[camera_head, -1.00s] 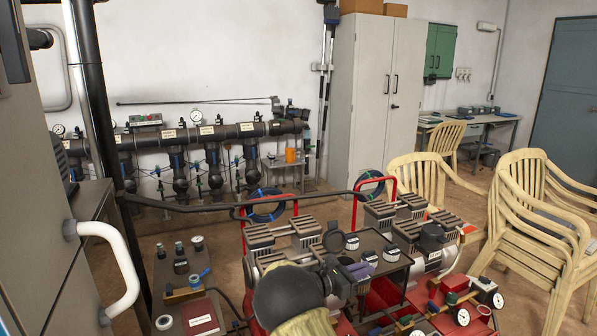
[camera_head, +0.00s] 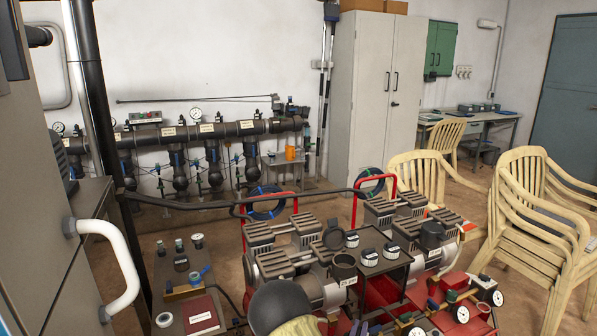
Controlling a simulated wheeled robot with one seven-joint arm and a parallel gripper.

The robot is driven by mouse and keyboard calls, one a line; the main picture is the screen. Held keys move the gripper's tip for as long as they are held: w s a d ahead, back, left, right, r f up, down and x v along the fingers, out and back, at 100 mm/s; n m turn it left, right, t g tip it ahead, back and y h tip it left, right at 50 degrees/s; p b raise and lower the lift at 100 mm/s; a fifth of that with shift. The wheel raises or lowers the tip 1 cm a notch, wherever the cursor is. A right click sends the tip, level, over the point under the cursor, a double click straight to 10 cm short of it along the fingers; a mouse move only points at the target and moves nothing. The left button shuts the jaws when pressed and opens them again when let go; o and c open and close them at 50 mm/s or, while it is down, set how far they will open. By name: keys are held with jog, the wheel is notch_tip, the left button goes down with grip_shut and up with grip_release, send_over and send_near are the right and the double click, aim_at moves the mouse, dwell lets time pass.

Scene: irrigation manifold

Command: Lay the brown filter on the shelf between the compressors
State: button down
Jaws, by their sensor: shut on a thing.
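The shelf (camera_head: 393,271) is a dark flat tray between the two red compressors, with several small white-and-black gauges or jars on it. I cannot make out a brown filter in the current view. My gripper's fingers do not show; only a dark rounded part and a tan part of my arm appear at the bottom edge, before the left compressor.
A grey cabinet with a white handle (camera_head: 122,262) closes off the left side. A dark red book (camera_head: 200,314) and small fittings lie on a bench at lower left. Red hose guards and a black pipe rise behind the compressors. Stacked tan chairs (camera_head: 540,225) stand right.

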jog(key=shift+s+a+f+n+t+y, duration=0.2)
jog(key=shift+s+f+n+y, duration=0.15)
jog(key=shift+s+f, duration=0.3)
jog(key=shift+s+a+f+n+t+y, duration=0.1)
jog(key=shift+s+a+f+n+y, duration=0.15)
jog(key=shift+s+f+y, duration=0.3)
jog(key=shift+r+p, duration=0.5)
jog(key=shift+p, duration=0.45)
jog(key=s+r+n+y+p, duration=0.3)
jog(key=s+r+y+p, duration=0.1)
jog(key=p, duration=1.3)
jog(key=shift+s+t+y, duration=0.4)
jog(key=shift+s+y, duration=0.1)
jog(key=shift+s, duration=0.7)
jog(key=shift+d, duration=0.1)
